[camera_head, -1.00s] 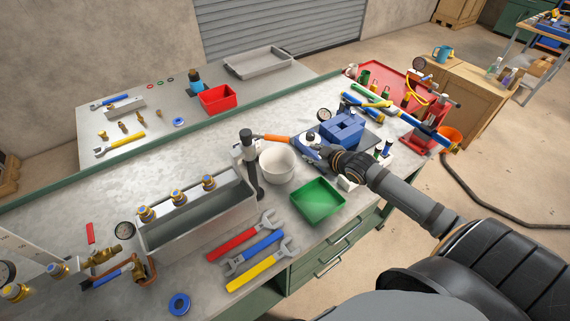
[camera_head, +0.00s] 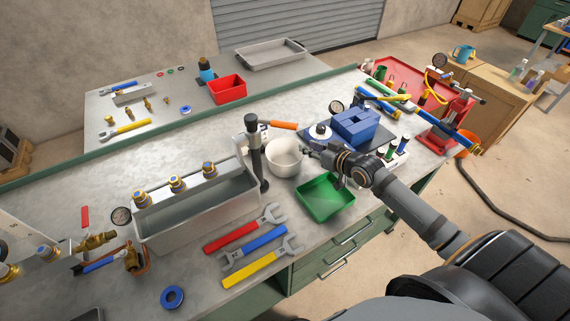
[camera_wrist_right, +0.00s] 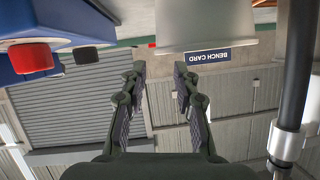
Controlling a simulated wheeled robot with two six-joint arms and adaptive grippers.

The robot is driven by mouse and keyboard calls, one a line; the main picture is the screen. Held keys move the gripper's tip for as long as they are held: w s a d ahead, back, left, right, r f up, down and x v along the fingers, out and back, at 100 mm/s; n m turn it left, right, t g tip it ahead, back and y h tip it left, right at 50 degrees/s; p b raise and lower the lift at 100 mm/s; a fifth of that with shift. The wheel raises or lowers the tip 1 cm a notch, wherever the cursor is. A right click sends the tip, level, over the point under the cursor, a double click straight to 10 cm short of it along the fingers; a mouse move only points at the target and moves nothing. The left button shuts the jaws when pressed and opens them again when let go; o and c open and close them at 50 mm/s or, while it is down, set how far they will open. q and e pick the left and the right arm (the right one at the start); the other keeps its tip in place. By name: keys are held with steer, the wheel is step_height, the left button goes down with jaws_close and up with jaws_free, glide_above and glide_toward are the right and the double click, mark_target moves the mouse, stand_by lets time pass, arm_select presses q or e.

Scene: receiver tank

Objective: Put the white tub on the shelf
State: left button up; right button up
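The white tub (camera_head: 284,160) stands upright on the workbench, between the black-and-white upright tool and the green tray. My right gripper (camera_head: 311,151) is at the right side of the tub, close to its rim. In the right wrist view, which is upside down, its two fingers (camera_wrist_right: 158,75) are apart with nothing between them. The tub's pale wall (camera_wrist_right: 205,22) is just beyond the fingertips. Whether a finger touches it I cannot tell. A raised surface behind a green edge (camera_head: 170,128) at the back may be the shelf. My left gripper is not in view.
A green tray (camera_head: 325,198) sits in front of the tub, and a blue block (camera_head: 355,125) is behind my gripper. The black-and-white upright tool (camera_head: 256,155) stands close left. The back surface holds a red bin (camera_head: 229,89) and grey tray (camera_head: 271,53), with bare room between things.

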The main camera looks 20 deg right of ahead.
steer(key=x, duration=0.5)
steer(key=shift+f+b, duration=0.25)
steer(key=shift+b, duration=0.05)
steer(key=shift+s+d+r, duration=0.1)
steer(key=shift+c, duration=0.6)
jaws_close()
